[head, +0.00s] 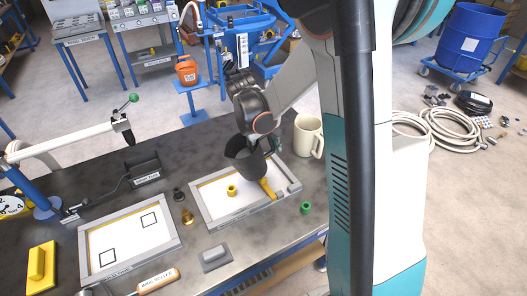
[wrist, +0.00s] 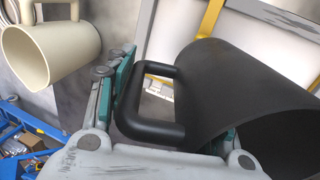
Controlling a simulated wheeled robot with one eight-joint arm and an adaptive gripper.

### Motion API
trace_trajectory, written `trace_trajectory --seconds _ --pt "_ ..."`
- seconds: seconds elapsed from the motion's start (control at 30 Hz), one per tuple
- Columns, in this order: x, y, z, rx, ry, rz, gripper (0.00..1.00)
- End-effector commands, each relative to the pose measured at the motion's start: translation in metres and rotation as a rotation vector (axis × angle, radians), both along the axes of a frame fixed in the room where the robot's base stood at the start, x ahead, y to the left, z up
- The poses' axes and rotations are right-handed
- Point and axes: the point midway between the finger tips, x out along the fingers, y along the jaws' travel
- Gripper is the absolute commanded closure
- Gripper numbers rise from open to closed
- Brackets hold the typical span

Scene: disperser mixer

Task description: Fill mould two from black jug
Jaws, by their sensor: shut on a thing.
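The black jug (head: 247,158) is over the upper part of the right framed mould (head: 216,222); I cannot tell how far above it. My gripper (head: 262,136) is shut on the jug's handle, which shows between the green finger pads in the wrist view. The jug body (wrist: 240,90) fills the right of that view, and its contents are hidden. The left framed mould (head: 97,277) has a white bed with two black square outlines. The mould labels are too small to read, so I cannot tell which is mould two.
A cream jug (head: 309,136) stands right of the right mould. A yellow knob (head: 231,190) and a yellow strip (head: 268,189) lie in that mould. A grey block (head: 215,257), a brass piece (head: 187,216) and a green ring (head: 306,207) are on the bench nearby.

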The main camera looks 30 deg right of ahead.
Motion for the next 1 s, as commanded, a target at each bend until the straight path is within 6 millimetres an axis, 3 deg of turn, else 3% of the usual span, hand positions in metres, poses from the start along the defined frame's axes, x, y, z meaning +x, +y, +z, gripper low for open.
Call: trace_trajectory --seconds 0.6,1.0 --pt "0.001 -0.004 0.037 -0.509 -0.016 0.004 1.0" --pt "0.0 -0.004 0.038 -0.519 -0.015 0.002 1.0"
